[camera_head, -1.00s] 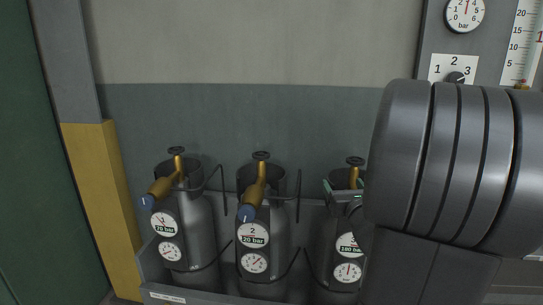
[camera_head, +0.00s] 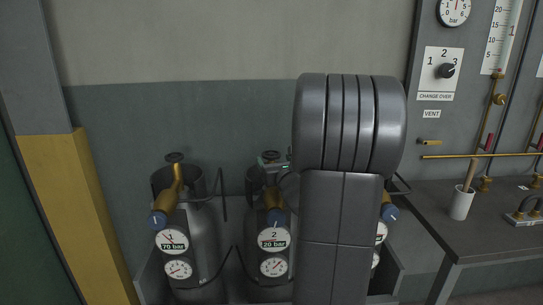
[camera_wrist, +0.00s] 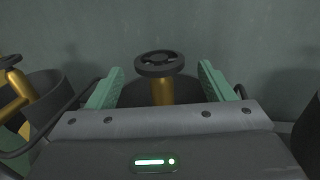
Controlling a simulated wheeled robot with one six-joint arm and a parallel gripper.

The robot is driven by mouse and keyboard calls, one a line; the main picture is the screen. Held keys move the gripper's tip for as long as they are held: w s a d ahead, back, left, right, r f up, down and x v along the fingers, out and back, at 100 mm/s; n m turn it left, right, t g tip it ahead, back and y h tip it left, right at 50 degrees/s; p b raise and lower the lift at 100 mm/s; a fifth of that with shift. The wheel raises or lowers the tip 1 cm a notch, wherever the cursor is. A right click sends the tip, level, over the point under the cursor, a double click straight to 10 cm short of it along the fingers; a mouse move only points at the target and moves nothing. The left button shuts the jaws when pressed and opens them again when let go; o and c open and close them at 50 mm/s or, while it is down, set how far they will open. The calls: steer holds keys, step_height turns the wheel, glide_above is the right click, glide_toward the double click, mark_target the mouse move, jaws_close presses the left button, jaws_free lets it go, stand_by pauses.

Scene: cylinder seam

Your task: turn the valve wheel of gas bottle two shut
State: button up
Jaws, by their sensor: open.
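Gas bottle two (camera_head: 274,240) stands in the middle of the rack, with a blue-capped brass valve and a dial marked 20 bar. Its dark valve wheel (camera_wrist: 160,64) on a brass stem shows in the wrist view, between the two green fingers of my gripper (camera_wrist: 161,68). The fingers are apart, one on each side of the wheel, with gaps, and do not grip it. In the head view my gripper (camera_head: 271,163) is at the top of bottle two and hides most of the wheel there.
Bottle one (camera_head: 173,241), marked 70 bar, stands to the left. My arm largely hides bottle three (camera_head: 381,232) to the right. Wire brackets surround the bottles. A change-over panel (camera_head: 439,73) is on the wall, and a bench (camera_head: 425,205) with a white cup (camera_head: 462,203) stands right.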

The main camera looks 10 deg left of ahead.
mark_target(271, 153)
steer(key=shift+x, duration=2.15)
steer(key=c, duration=1)
